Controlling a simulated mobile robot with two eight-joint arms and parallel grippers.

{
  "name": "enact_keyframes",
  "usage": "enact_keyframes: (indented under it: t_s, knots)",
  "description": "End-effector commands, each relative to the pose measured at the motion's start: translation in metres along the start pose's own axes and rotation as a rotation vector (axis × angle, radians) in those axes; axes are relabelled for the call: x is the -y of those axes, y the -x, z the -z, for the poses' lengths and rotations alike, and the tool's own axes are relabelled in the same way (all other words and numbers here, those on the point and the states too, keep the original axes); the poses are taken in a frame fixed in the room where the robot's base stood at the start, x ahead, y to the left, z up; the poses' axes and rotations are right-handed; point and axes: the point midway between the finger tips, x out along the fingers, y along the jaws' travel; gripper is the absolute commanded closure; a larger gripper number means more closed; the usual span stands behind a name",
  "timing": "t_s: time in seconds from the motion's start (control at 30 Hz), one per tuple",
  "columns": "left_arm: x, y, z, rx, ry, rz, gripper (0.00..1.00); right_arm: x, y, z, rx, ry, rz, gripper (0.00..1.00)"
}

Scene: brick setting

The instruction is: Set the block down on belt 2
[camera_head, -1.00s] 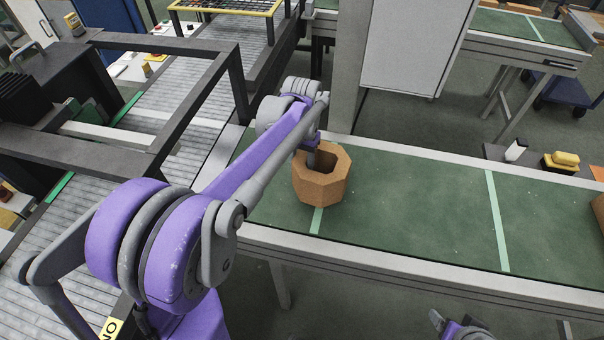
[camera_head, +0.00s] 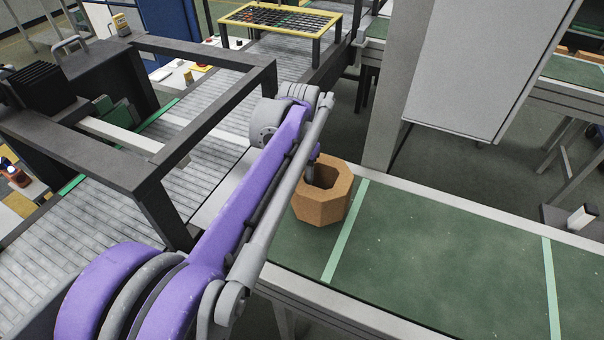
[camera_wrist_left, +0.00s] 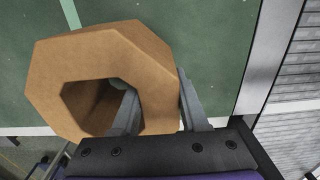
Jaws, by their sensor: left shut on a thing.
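The block is an orange-brown octagonal ring with a wide hole (camera_head: 318,208). It appears over the left end of a green belt (camera_head: 440,255) in the head view. My left gripper (camera_head: 312,172) is shut on one wall of the block, with one finger inside the hole. The wrist view shows the block (camera_wrist_left: 95,52) held between the fingers (camera_wrist_left: 158,100), with green belt behind it. I cannot tell whether the block touches the belt or hangs above it. No belt number is readable. My right gripper is not in view.
A grey roller conveyor (camera_head: 90,225) with a dark frame (camera_head: 205,62) over it lies to the left. A grey post (camera_head: 398,90) and a pale cabinet (camera_head: 485,65) stand behind the belt. The belt is clear right of the pale stripe (camera_head: 346,230).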

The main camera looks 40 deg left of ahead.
Motion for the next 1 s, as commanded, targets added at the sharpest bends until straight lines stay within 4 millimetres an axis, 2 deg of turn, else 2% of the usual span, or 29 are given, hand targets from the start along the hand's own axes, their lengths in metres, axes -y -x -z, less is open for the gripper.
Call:
enact_keyframes:
  t_s: [0.4, 0.8, 0.83, 1.0]
  knots:
    - [0.000, -0.038, 0.000, 0.000, 0.001, -0.001, 1.00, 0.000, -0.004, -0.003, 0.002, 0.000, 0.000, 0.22]
    - [0.000, -0.042, 0.000, 0.000, 0.000, -0.001, 1.00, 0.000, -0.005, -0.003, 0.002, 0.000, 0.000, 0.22]
    - [0.000, -0.043, 0.001, 0.000, 0.000, 0.000, 0.55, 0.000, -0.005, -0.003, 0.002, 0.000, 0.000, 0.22]
    - [0.000, -0.043, 0.001, 0.000, 0.000, 0.000, 0.26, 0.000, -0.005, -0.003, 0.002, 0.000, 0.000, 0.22]
